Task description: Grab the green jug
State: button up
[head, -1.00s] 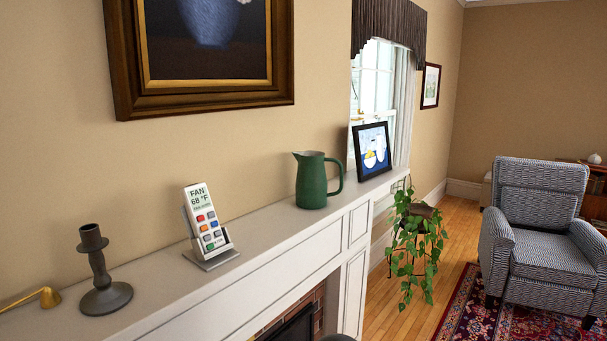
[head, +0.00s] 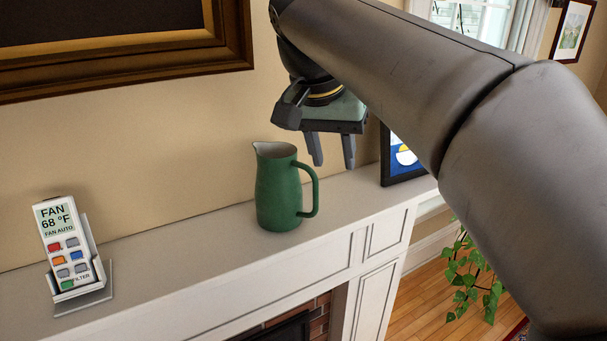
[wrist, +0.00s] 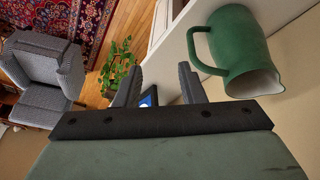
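The green jug (head: 278,190) stands upright on the white mantel shelf (head: 200,245), its handle toward the right and its spout toward the left. In the wrist view the jug (wrist: 238,48) is at the upper right, beyond the fingers and off to one side. My gripper (head: 331,160) points down above and to the right of the jug, near its handle, apart from it. Its two fingers are spread with nothing between them; they also show in the wrist view (wrist: 160,88). My arm crosses the right half of the head view.
A white fan remote (head: 68,250) sits in a stand at the left of the shelf. A small framed picture (head: 402,160) stands right of the jug, partly behind my arm. A large framed painting (head: 120,55) hangs above. The shelf between remote and jug is clear.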

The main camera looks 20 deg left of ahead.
send_near(314, 188)
jog(key=shift+m+t, duration=0.3)
jog(key=shift+m, duration=0.1)
jog(key=f, duration=0.4)
jog(key=shift+w+d, duration=0.15)
jog(key=shift+d, duration=0.15)
jog(key=shift+w+p+x, duration=0.15)
jog(key=shift+p+x, duration=0.05)
jog(key=shift+x, duration=1.4)
jog(key=shift+w+p+x, duration=0.15)
jog(key=shift+p+x, duration=0.05)
jog(key=shift+x, duration=1.4)
jog(key=shift+a+r, duration=0.1)
grip_shut()
